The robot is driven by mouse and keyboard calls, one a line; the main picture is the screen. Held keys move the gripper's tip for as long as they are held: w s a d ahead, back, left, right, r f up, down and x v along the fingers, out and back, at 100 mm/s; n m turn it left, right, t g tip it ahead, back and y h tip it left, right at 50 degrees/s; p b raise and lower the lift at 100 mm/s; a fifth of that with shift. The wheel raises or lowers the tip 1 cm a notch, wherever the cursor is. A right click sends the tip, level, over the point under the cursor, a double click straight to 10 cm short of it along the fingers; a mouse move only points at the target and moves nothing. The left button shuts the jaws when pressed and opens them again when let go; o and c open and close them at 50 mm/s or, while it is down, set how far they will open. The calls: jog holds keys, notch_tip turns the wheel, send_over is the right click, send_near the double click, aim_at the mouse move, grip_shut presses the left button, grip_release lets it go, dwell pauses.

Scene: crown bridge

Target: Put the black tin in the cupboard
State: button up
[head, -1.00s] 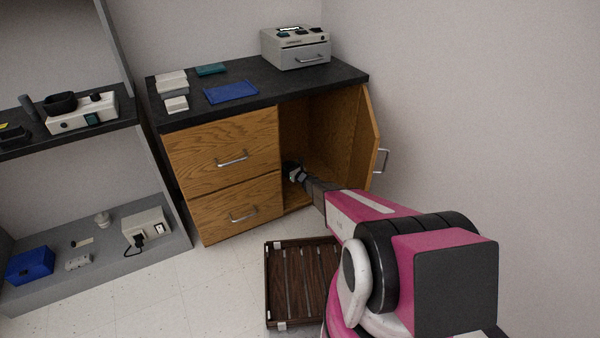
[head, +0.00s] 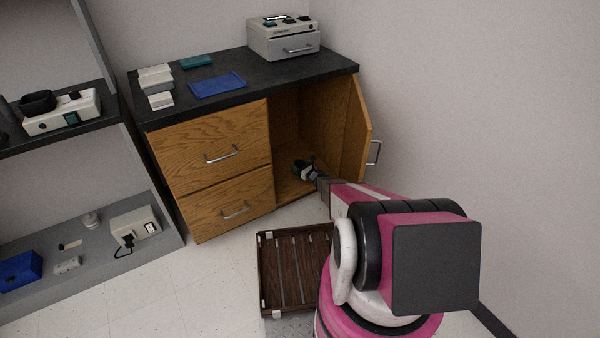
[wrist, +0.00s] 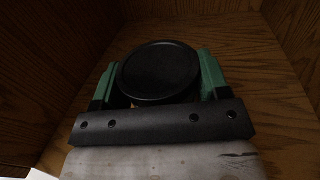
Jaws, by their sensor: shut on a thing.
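The black tin (wrist: 160,70) shows in the wrist view as a round dark lid between the two green fingers of my gripper (wrist: 158,78). My gripper is shut on it. The cupboard (head: 290,190) is the open wooden compartment at the right of the cabinet, with its door (head: 358,135) swung out to the right. In the head view my gripper (head: 306,168) is inside the opening, above the cupboard floor (wrist: 235,35). I cannot tell whether the tin touches the floor. The tin is small and dark in the head view.
Two drawers (head: 215,152) are left of the opening. A grey device (head: 283,40), a blue folder (head: 218,86) and white boxes lie on the black top. A dark slatted crate (head: 290,270) stands on the floor before the cabinet. Grey shelves (head: 90,250) stand at left.

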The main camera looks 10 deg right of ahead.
jog(key=shift+d+f, duration=0.1)
jog(key=shift+f, duration=1.9)
jog(key=shift+f, duration=0.15)
jog(key=o, duration=1.2)
